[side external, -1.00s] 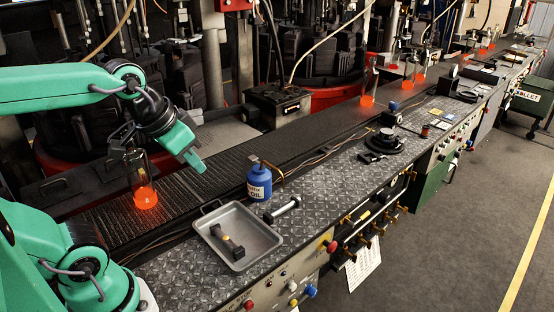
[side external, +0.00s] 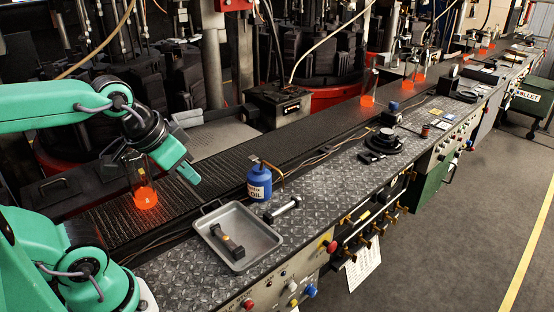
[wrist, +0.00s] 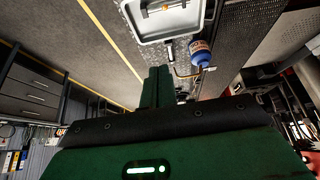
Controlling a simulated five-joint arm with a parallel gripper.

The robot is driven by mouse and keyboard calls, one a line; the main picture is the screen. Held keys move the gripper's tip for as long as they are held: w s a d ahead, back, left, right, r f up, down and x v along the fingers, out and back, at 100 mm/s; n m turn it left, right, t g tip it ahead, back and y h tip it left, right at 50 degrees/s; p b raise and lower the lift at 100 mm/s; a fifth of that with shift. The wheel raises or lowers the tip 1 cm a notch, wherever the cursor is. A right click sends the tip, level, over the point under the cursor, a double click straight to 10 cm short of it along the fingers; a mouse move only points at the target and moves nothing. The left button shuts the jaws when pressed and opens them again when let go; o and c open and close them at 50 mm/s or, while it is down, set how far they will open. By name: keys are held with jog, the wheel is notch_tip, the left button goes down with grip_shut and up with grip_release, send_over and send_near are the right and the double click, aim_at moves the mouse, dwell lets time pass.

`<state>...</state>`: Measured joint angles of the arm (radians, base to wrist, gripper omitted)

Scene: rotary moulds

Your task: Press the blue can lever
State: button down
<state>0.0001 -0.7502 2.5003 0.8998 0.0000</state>
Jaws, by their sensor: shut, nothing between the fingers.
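The blue oil can (side external: 259,183) stands upright on the metal plate bench, with its label facing the side camera. Its lever (side external: 257,160) shows at the top beside a thin brass spout. My gripper (side external: 189,174) is to the left of the can, over the dark conveyor, and apart from it. Its fingers are shut with nothing between them. In the wrist view, the can (wrist: 201,54) is beyond and to the right of my green fingers (wrist: 157,88).
A grey tray (side external: 209,226) holding a dark tool sits in front of the can, and a metal bolt-like part (side external: 284,208) lies beside it. A glowing orange glass bottle (side external: 145,193) stands on the conveyor left of my gripper. A black round fixture (side external: 386,142) stands farther right.

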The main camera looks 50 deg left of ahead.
jog(key=shift+w+r, duration=0.1)
dwell(0.6)
jog(key=w+a+r+g, duration=0.2)
jog(key=w+a+r, duration=0.1)
jog(key=w, duration=0.4)
jog(key=w+a+r+g, duration=0.1)
jog(key=w+a+r, duration=0.2)
jog(key=w, duration=0.5)
jog(key=g, duration=0.3)
send_over(252, 157)
jog(key=shift+f, duration=2.2)
jog(key=shift+f, duration=0.1)
notch_tip(252, 157, down, 14)
jog(key=shift+r, duration=0.1)
jog(key=shift+a, duration=0.1)
